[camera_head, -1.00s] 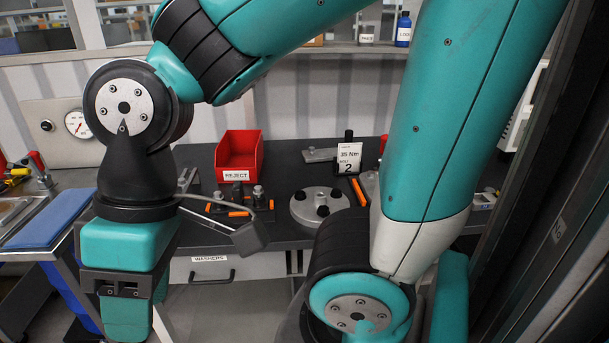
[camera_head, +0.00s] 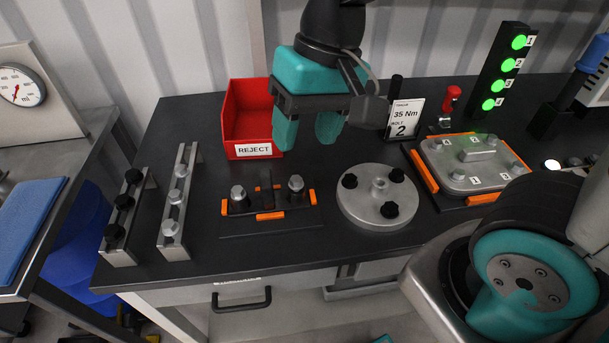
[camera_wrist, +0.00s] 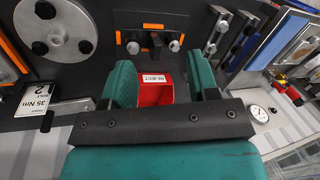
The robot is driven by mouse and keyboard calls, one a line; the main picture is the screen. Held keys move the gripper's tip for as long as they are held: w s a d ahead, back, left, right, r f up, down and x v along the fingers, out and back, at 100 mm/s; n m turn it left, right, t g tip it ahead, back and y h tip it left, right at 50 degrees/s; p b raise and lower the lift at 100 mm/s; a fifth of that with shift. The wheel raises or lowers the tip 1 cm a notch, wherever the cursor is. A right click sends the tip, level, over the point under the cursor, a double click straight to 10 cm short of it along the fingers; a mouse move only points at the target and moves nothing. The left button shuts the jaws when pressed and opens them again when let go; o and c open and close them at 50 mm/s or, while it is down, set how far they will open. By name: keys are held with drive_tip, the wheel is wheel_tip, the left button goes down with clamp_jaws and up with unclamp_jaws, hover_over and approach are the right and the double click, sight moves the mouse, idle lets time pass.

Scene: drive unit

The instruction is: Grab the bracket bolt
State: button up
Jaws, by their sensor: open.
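A black fixture plate with orange clamps (camera_head: 270,216) lies near the bench's front edge and holds a dark bracket. Two grey-headed bolts stand on it, a left one (camera_head: 239,197) and a right one (camera_head: 296,186); which one is the bracket bolt I cannot tell. The wrist view shows the two bolts as well, at its top middle, one (camera_wrist: 133,47) left of the other (camera_wrist: 174,45). My gripper (camera_head: 307,132) is open and empty, pointing down above the bench behind the fixture, near the red bin. Its fingers also frame the red bin in the wrist view (camera_wrist: 163,82).
The red REJECT bin (camera_head: 254,149) stands behind the fixture. Two bolt rails, one with black bolts (camera_head: 124,215) and one with grey (camera_head: 176,205), lie left. A round flange (camera_head: 379,220), torque card (camera_head: 403,119), bolted cover plate (camera_head: 478,180) and green-lit tower (camera_head: 503,75) are right.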

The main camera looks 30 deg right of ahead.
drive_tip(key=w+d+f+m+h+b, duration=0.1)
drive_tip(key=w+d+f+m, duration=0.15)
drive_tip(key=w+m, duration=0.35)
drive_tip(key=w+d+f+m+h, duration=0.1)
drive_tip(key=w+f+m+h, duration=0.15)
drive_tip(key=w+m, duration=0.4)
drive_tip(key=p, duration=0.1)
hover_over(296, 178)
drive_tip(key=shift+m+y, duration=0.35)
wheel_tip(296, 178, down, 11)
drive_tip(key=shift+w+f, duration=0.1)
drive_tip(key=shift+f+p, duration=0.8)
drive_tip(key=shift+f, duration=2.35)
clamp_jaws()
